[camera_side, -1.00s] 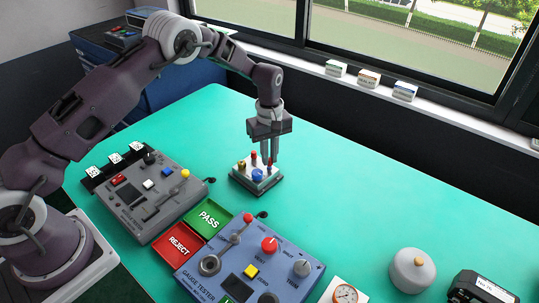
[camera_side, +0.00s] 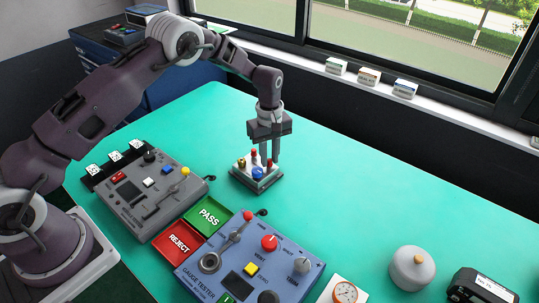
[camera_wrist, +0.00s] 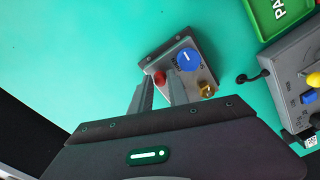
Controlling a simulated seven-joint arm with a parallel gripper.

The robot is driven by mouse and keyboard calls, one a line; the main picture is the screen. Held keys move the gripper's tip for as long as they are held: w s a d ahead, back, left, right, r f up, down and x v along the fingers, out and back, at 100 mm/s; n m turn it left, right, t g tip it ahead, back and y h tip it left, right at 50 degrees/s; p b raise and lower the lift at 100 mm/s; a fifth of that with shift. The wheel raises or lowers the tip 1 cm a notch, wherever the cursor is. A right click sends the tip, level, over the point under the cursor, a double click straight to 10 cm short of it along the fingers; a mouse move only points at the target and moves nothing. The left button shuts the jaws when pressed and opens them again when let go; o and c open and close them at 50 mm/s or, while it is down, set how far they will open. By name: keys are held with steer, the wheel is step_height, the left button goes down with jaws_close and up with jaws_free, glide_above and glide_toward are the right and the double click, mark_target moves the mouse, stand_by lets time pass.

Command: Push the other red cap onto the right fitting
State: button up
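The valve positioner (camera_side: 243,180) is a small block on a dark base on the teal table, with a blue knob (camera_side: 258,174) and a brass fitting (camera_side: 241,163) on top. One red cap (camera_side: 254,153) stands upright at its back. Another red cap (camera_side: 269,164) is on the right side, at my fingertips. My gripper (camera_side: 270,160) points down over the right side of the block. In the wrist view, a red cap (camera_wrist: 159,77) shows in the gap between the spread fingertips, and the blue knob (camera_wrist: 187,61) and brass fitting (camera_wrist: 207,89) lie beside them. The fitting under the cap is hidden.
A grey control box (camera_side: 150,195) stands left of the block. Green PASS (camera_side: 209,216) and red REJECT (camera_side: 180,243) trays lie in front, beside the blue gauge tester (camera_side: 245,270). The table right of the block is clear up to a grey lidded pot (camera_side: 411,270).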

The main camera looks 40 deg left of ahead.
steer(key=shift+o, duration=1.3)
steer(key=shift+r, duration=0.2)
step_height(320, 180, up, 8)
steer(key=shift+f, duration=0.2)
step_height(320, 180, up, 9)
steer(key=m+t, duration=0.1)
steer(key=m, duration=0.1)
glide_above(269, 160)
steer(key=s, duration=0.3)
steer(key=s+r+m+t, duration=0.2)
steer(key=s+r+m, duration=0.1)
steer(key=s+r, duration=0.75)
steer(key=s+r+m+t, duration=0.2)
steer(key=s+m, duration=0.5)
steer(key=s, duration=1.6)
steer(key=shift+a+m+t, duration=0.2)
steer(key=shift+m+t, duration=0.1)
